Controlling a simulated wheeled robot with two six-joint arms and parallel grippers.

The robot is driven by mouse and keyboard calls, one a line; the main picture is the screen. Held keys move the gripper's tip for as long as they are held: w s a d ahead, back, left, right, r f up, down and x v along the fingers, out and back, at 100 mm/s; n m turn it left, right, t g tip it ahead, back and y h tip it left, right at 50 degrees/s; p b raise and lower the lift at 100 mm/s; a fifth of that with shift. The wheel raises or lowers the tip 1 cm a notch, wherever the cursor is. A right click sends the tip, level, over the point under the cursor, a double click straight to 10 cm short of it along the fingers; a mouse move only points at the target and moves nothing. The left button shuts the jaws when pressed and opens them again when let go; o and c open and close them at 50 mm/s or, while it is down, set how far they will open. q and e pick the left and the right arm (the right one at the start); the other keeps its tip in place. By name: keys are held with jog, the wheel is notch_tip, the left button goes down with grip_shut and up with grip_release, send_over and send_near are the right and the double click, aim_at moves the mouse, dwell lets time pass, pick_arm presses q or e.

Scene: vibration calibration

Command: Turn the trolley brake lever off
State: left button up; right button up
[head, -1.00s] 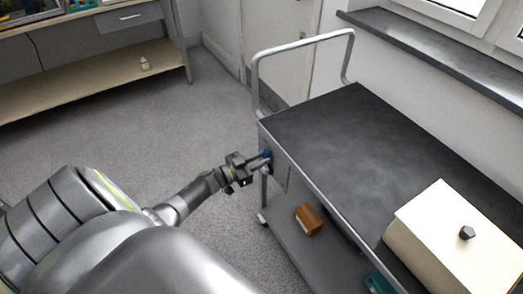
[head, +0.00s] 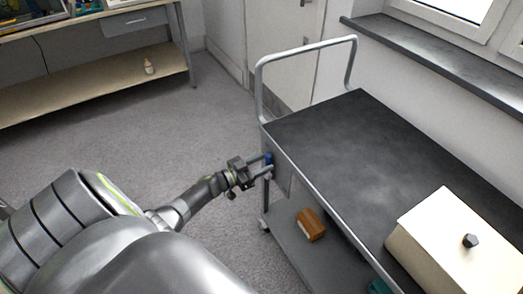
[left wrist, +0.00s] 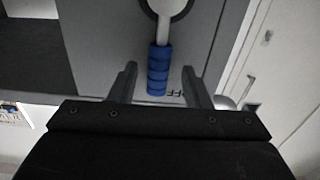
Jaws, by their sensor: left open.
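The brake lever (left wrist: 158,70) has a ribbed blue grip on a pale shaft from a round pivot, on a grey plate. In the left wrist view it hangs straight down the picture, its end beside partly hidden lettering that reads "FF". In the head view its blue grip (head: 268,157) shows small at the trolley's near left corner. My left gripper (head: 262,165) is open there, with one finger on either side of the grip in the left wrist view; contact is not clear. The trolley (head: 345,130) has a dark top and a grey push handle. My right gripper is not in view.
A cream box (head: 435,235) with a dark knob stands on the trolley top. A brown block (head: 311,225) lies on the lower shelf. A windowsill (head: 430,60) runs behind the trolley. The floor (head: 150,125) to the left is clear up to the bench.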

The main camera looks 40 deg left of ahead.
pick_arm(q)
jog(key=v, duration=1.7)
jog(key=shift+s, duration=0.2)
jog(key=shift+a+f, duration=0.15)
jog(key=s+f+n+g+y+p, duration=0.25)
jog(key=s+f+y, duration=0.2)
jog(key=f, duration=0.35)
jog(key=s+f+n+g+y+p, duration=0.1)
jog(key=s+f+n+g+y, duration=0.3)
jog(key=f, duration=0.5)
jog(key=s+d+f+g, duration=0.3)
jog(key=s+d, duration=0.2)
jog(key=s, duration=0.2)
jog(key=s+d+f+m+g+p, duration=0.1)
jog(key=s+d+f+g, duration=0.2)
jog(key=s, duration=0.5)
jog(key=s+d+f+g+p, duration=0.1)
jog(key=s+d+f+g, duration=0.2)
jog(key=s+d+f, duration=0.2)
jog(key=s+d, duration=0.2)
jog(key=shift+s+f+h, duration=0.2)
jog(key=shift+s+h, duration=0.15)
